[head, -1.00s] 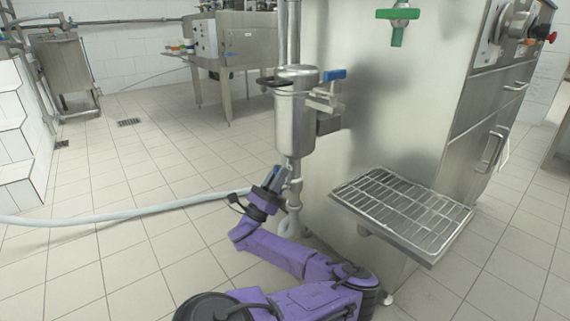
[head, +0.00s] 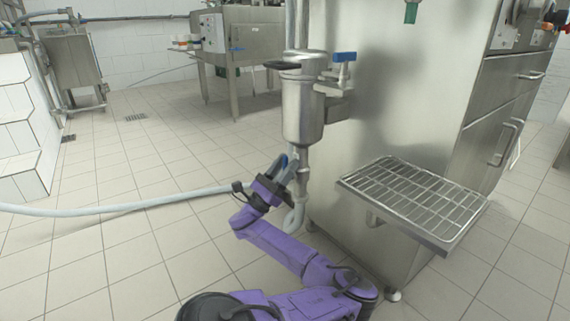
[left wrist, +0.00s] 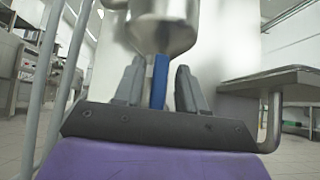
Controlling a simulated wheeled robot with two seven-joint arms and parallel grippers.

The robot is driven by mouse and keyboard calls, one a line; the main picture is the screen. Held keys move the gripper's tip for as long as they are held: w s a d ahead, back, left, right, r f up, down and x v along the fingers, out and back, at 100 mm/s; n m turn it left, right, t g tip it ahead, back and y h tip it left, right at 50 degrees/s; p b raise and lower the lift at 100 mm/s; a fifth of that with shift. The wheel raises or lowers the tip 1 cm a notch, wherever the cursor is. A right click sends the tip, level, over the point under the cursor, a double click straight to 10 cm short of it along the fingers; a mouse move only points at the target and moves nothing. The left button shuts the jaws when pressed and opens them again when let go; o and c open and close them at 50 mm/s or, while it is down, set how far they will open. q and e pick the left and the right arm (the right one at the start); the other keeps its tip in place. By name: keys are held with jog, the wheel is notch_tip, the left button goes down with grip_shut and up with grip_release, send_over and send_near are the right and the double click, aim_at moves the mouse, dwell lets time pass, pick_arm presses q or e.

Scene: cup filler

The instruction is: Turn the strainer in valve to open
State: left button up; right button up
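The strainer is an upright steel cylinder (head: 303,112) on the side of the steel machine. Its lower part (left wrist: 162,28) shows at the top of the left wrist view. My left gripper (head: 282,168) is just below the cylinder, beside the narrow pipe under it. In the left wrist view, a blue valve handle (left wrist: 159,80) stands upright between the two grey fingers of my left gripper (left wrist: 160,75). The fingers are apart, with a small gap on each side of the handle. Another valve with a blue handle (head: 344,57) is at the cylinder's upper right. My right gripper is out of view.
A steel grid tray (head: 413,200) juts from the machine (head: 400,110) to the right of my left arm. A pale hose (head: 120,205) runs across the tiled floor to the left. A steel table unit (head: 240,45) stands behind. The floor at left is mostly clear.

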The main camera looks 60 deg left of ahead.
pick_arm(q)
jog(key=shift+s+f, duration=0.1)
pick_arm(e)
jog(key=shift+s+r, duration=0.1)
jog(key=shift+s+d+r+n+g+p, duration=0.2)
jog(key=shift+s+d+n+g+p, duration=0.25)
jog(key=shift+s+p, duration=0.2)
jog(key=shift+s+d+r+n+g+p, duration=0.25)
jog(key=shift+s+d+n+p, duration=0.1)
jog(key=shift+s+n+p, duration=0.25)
pick_arm(q)
jog(key=v, duration=1)
